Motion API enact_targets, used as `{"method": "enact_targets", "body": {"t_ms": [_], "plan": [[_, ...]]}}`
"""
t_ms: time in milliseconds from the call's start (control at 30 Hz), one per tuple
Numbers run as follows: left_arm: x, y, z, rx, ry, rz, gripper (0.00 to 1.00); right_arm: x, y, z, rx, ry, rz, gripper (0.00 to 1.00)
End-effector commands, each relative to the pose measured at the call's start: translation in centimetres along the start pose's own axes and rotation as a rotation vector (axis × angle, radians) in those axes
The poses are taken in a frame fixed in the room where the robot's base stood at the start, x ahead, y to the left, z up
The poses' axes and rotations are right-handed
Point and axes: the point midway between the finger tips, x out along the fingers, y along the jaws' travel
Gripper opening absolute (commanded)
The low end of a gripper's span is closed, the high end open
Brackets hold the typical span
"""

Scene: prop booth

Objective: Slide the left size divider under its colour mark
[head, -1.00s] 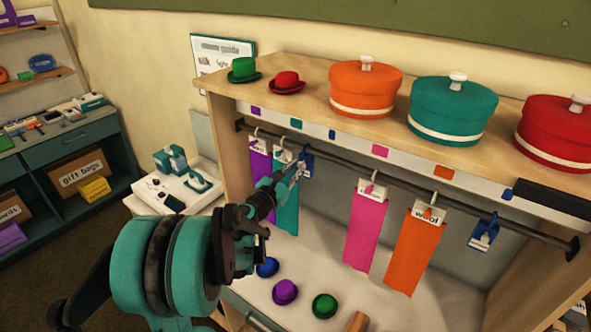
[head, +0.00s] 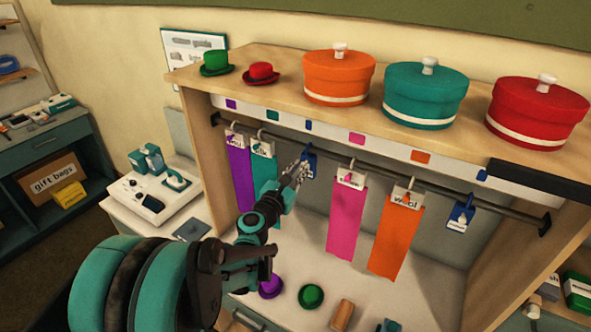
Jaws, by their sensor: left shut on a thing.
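The left size divider (head: 310,158), a blue tag, hangs on the dark rail (head: 385,176) between the teal and pink cloth samples. In the picture it sits almost straight below the blue colour mark (head: 308,126) on the white strip. My left gripper (head: 299,174) is shut on the divider's lower part, and its fingers hide some of it. A second blue divider (head: 461,216) hangs further right, a little left of another blue mark (head: 482,175). My right gripper is not in view.
Purple (head: 239,180) and teal (head: 262,178) samples hang close on the left; pink (head: 345,222) and orange (head: 396,240) ones hang on the right. Hat boxes and small hats stand on the shelf top (head: 285,85). Small hats lie on the surface below.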

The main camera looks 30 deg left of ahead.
Motion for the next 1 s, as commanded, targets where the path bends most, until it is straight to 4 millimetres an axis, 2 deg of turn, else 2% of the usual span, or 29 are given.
{"method": "enact_targets", "body": {"t_ms": [33,100,400,533,1000], "plan": [[0.0,0.0,0.0,-0.001,0.0,0.0,0.17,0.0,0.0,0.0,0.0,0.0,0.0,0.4],[0.0,0.0,0.0,-0.001,0.0,0.0,0.36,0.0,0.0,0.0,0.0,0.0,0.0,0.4],[0.0,0.1,0.0,0.0,0.0,0.0,0.37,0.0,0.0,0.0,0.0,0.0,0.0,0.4],[-1.0,0.1,0.0,0.0,0.0,0.001,0.37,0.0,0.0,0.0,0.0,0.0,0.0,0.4],[-10.3,0.1,0.0,-0.001,0.0,0.002,0.37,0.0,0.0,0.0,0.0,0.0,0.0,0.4]]}}
